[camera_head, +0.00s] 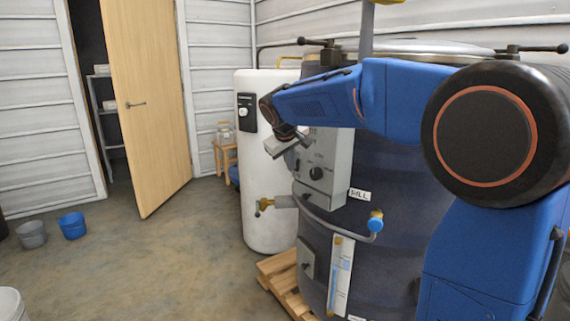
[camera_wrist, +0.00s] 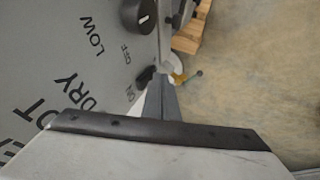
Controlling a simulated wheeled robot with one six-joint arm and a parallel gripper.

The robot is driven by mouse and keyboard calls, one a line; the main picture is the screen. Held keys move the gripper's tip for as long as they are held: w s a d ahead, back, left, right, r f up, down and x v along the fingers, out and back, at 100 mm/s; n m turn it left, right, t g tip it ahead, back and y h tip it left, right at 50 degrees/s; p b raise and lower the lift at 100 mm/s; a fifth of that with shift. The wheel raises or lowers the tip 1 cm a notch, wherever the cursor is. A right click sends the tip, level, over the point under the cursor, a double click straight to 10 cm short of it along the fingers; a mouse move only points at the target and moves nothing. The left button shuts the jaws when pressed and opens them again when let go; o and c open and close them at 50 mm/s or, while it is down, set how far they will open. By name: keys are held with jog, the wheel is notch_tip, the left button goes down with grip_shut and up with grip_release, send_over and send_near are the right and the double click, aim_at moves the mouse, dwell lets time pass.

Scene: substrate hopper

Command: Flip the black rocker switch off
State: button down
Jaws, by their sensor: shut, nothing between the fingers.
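A grey control box (camera_head: 326,172) is fixed to the front of the big dark drum. In the wrist view its face (camera_wrist: 60,50) carries printed words, including LOW and DRY. A small black piece, apparently the rocker switch (camera_wrist: 145,75), sits near the face's edge between small OFF and ON labels. My gripper (camera_wrist: 160,78) is shut and empty, its fingertips right beside this piece; I cannot tell whether they touch it. Which way the rocker is tipped is too small to tell. In the head view my gripper (camera_head: 303,141) is at the box's upper left and hides the switch.
A white tank (camera_head: 268,205) stands close on the left.

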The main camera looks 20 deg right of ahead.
jog(key=shift+d, duration=0.15)
jog(key=shift+w+d+f, duration=0.15)
jog(key=shift+d, duration=0.05)
dwell(0.3)
jog(key=shift+r, duration=0.9)
